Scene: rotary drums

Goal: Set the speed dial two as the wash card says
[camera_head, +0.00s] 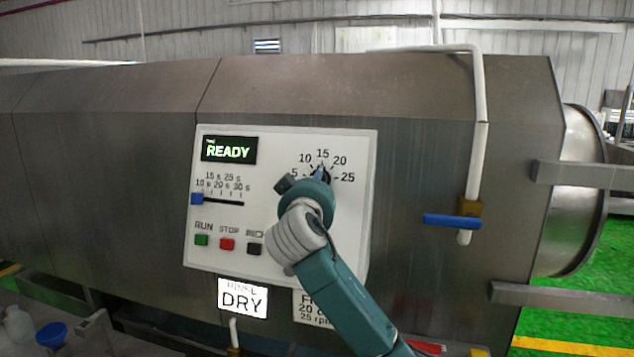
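The speed dial (322,171) sits at the upper right of the white control panel (360,230). One dark finger part shows left of the dial, near the 5. Whether the fingers touch or grip the knob is hidden. My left gripper is out of view.
The panel has a READY display (229,150), a blue slider (197,199), and green (202,240), red (227,244) and black (254,249) buttons. A RINSE/DRY sign (242,298) hangs below. A blue-handled valve (452,220) and pipe stand right of the panel.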

